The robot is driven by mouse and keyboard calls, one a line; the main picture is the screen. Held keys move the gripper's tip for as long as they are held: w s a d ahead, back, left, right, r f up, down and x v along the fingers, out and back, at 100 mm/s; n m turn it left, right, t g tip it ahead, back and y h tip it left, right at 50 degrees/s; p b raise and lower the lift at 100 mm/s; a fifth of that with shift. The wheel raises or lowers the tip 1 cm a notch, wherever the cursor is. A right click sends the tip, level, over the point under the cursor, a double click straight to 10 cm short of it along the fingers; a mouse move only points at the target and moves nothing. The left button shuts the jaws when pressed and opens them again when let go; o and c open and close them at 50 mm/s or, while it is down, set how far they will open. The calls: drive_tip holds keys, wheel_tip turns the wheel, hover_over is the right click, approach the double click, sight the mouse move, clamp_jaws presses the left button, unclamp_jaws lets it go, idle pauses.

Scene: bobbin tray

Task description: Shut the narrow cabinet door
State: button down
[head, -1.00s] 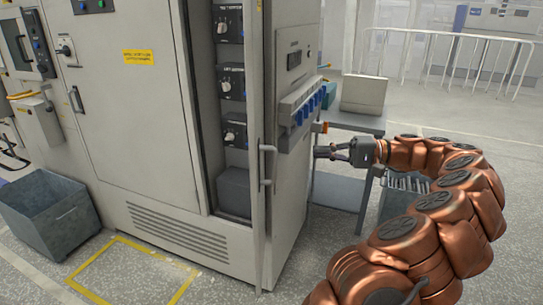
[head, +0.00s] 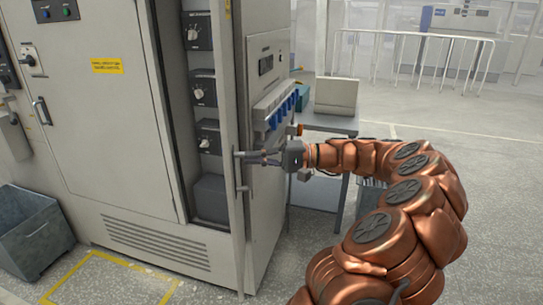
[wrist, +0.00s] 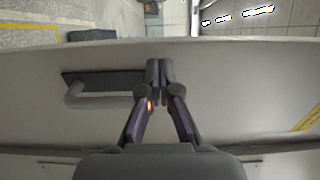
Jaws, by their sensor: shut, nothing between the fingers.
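The narrow cabinet door (head: 239,235) stands open, seen almost edge-on in the head view, with the cabinet interior showing to its left. It carries a bar handle (head: 241,188), which also shows in the wrist view (wrist: 95,94) on a dark plate. My gripper (head: 246,156) is shut and empty, its fingers across the door's edge side at handle height. In the wrist view my fingertips (wrist: 159,74) are together at the right end of the handle plate, in front of the door's face (wrist: 240,90). Whether they touch the door is unclear.
Inside the opening are dark control units (head: 202,88) and a grey box (head: 209,197). A blue-switched rail (head: 280,100) is on the cabinet side. A table (head: 330,122) stands behind my arm. A grey bin (head: 35,230) is at left. Floor before the cabinet is clear.

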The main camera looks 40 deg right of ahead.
sight(231, 159)
drive_tip(key=shift+x, duration=1.55)
